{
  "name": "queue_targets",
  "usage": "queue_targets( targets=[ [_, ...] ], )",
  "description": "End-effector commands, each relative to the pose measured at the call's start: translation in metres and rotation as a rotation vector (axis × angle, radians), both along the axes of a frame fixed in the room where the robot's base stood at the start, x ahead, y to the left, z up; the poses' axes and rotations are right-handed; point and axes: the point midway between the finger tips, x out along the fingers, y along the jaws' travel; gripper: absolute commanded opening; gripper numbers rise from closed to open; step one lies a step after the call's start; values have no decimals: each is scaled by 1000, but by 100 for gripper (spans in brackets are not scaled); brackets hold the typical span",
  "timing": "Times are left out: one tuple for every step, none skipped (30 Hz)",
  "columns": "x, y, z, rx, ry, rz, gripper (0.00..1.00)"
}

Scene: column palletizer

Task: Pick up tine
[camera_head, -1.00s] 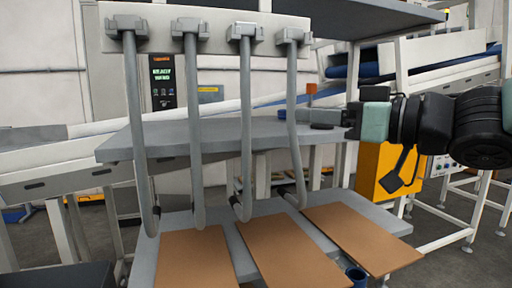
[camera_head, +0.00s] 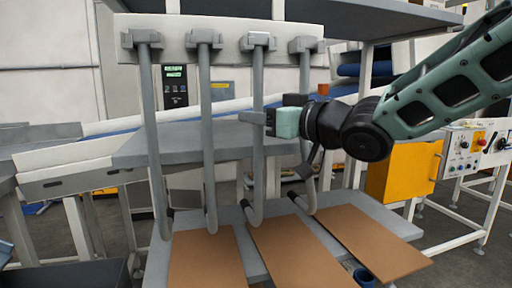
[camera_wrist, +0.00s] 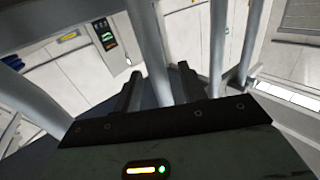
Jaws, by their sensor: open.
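Several grey J-shaped tines hang in a row from a pale panel, with hooked lower ends. The third from the left (camera_head: 258,80) is where my gripper (camera_head: 252,117) is, level with its upper middle. In the wrist view, a tine shaft (camera_wrist: 146,40) passes between my two open fingers (camera_wrist: 158,88). Whether they touch it I cannot tell. The other tines are the far left one (camera_head: 153,120), the second (camera_head: 207,120) and the far right one (camera_head: 306,90).
A grey shelf (camera_head: 150,152) lies behind the tines. Brown flat boards (camera_head: 295,250) rest on the lower grey surface below them. A yellow box (camera_head: 405,170) stands to the right. A dark upper shelf (camera_head: 360,18) overhangs at the top.

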Motion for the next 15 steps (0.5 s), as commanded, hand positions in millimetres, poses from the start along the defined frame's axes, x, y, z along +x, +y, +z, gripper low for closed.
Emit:
queue_targets(
  targets=[
    [2, 4, 1, 1, 1, 1, 42],
    [4, 5, 1, 1, 1, 1, 42],
    [5, 6, 0, 1, 1, 0, 42],
    [5, 6, 0, 1, 1, 0, 42],
    [5, 6, 0, 1, 1, -1, 42],
    [5, 6, 0, 1, 0, -1, 42],
    [5, 6, 0, 1, 1, -1, 42],
    [5, 6, 0, 1, 1, -1, 42],
    [5, 6, 0, 0, 0, -1, 42],
    [5, 6, 0, 0, 0, -1, 36],
    [5, 6, 0, 0, 0, -1, 28],
    [5, 6, 0, 0, 0, -1, 16],
    [5, 6, 0, 0, 0, -1, 8],
    [5, 6, 0, 0, 0, -1, 0],
    [5, 6, 0, 0, 0, -1, 0]
  ],
)
